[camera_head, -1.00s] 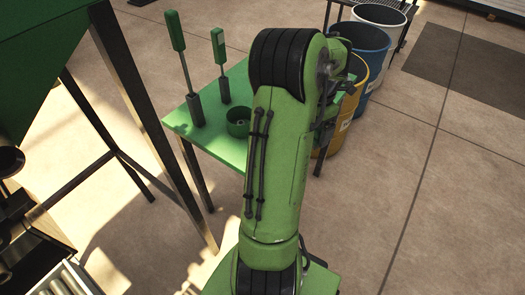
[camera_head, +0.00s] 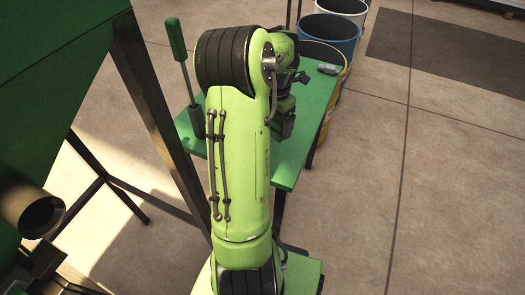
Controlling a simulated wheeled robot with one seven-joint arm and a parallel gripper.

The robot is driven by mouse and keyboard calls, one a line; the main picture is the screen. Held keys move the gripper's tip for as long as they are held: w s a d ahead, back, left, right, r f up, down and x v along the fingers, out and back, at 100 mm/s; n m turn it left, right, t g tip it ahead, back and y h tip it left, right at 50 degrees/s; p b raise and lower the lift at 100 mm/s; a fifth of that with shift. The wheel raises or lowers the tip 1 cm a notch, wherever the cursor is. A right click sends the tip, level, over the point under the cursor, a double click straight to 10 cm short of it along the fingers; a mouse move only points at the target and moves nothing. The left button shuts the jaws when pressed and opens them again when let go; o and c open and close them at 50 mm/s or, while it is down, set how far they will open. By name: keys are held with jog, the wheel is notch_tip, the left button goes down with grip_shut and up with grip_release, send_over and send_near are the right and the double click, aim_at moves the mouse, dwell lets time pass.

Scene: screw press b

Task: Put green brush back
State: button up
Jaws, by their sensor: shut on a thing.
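My gripper (camera_head: 286,112) is shut over the green table (camera_head: 309,120), to the right of my raised arm. It holds the green brush, which is mostly hidden by the jaws and arm; its exact pose cannot be told. One upright tool with a green handle (camera_head: 176,40) and a thin grey shaft stands in a dark base at the table's left side. My arm covers the middle of the table.
A small grey object (camera_head: 328,68) lies near the table's far right edge. Yellow (camera_head: 328,54), blue (camera_head: 330,31) and white barrels stand behind it. A dark steel post (camera_head: 160,110) of the green machine is close on the left. Floor at right is clear.

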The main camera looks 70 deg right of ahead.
notch_tip(320, 180, down, 10)
jog(key=shift+s+r+b, duration=0.15)
jog(key=shift+r+b, duration=0.05)
jog(key=shift+b, duration=1)
jog(key=shift+f, duration=0.2)
jog(key=o, duration=0.8)
notch_tip(320, 180, up, 13)
jog(key=p, duration=0.3)
jog(key=shift+f, duration=0.2)
